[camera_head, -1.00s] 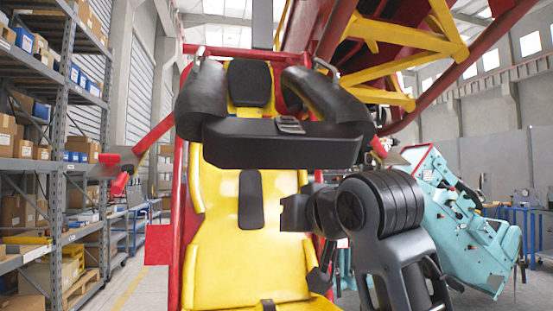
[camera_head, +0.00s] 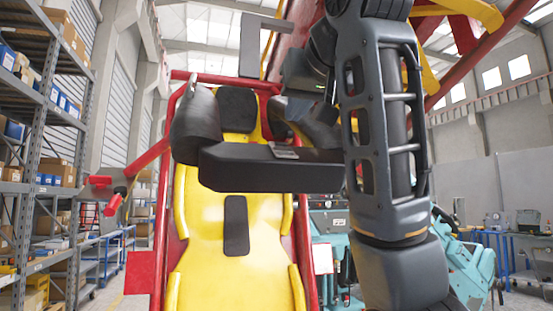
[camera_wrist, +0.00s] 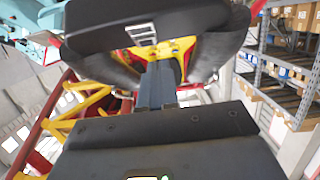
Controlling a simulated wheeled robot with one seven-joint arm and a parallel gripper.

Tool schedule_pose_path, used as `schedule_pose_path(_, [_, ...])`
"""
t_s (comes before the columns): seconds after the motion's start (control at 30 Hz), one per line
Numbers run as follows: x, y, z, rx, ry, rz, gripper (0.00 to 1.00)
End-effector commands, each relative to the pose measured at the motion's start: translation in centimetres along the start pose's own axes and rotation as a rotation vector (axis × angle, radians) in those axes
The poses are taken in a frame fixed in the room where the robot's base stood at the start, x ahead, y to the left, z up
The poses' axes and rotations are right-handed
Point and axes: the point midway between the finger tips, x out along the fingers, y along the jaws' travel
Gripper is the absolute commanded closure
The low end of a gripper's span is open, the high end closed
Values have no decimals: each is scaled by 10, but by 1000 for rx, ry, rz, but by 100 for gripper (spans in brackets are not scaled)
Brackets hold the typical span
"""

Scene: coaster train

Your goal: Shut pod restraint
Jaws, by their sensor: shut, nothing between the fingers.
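The pod is a yellow seat (camera_head: 230,255) in a red frame, seen from the front in the head view. Its black restraint (camera_head: 265,168) has two padded shoulder arms joined by a thick crossbar. The crossbar stands in front of the upper seat, below the black headrest (camera_head: 238,110), with seat showing beneath it. My gripper (camera_head: 305,78) is raised above the right side of the restraint; its fingertips are unclear there. In the wrist view, its shut, empty fingers (camera_wrist: 156,80) point toward the restraint (camera_wrist: 145,25). I cannot tell whether they touch it. My forearm hides the restraint's right end.
Shelving with boxes (camera_head: 45,140) stands at the left. A red arm (camera_head: 125,180) juts out left of the pod. Turquoise machinery (camera_head: 470,255) and a blue workbench (camera_head: 505,245) are at the right. A grey frame-like part (camera_head: 262,45) hangs above the headrest.

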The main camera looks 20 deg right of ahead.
Motion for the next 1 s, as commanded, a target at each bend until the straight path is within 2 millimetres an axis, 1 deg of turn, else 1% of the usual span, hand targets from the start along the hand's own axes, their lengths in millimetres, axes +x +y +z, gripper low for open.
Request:
schedule_pose_path(0.03, [6,-2,7,2,-3,-5,100])
schedule_pose_path(0.13, [16,-3,9,1,-5,-7,100])
schedule_pose_path(0.17, [20,-2,5,-1,-8,-4,100])
schedule_pose_path(0.2, [28,0,1,-2,-11,-1,100])
schedule_pose_path(0.53, [92,0,1,-1,-9,-1,100])
schedule_pose_path(0.6, [100,0,12,-2,-9,-1,100])
schedule_pose_path(0.8, [114,-1,27,-2,-7,-2,100])
schedule_pose_path(1.0, [117,-1,31,-2,-4,-2,100])
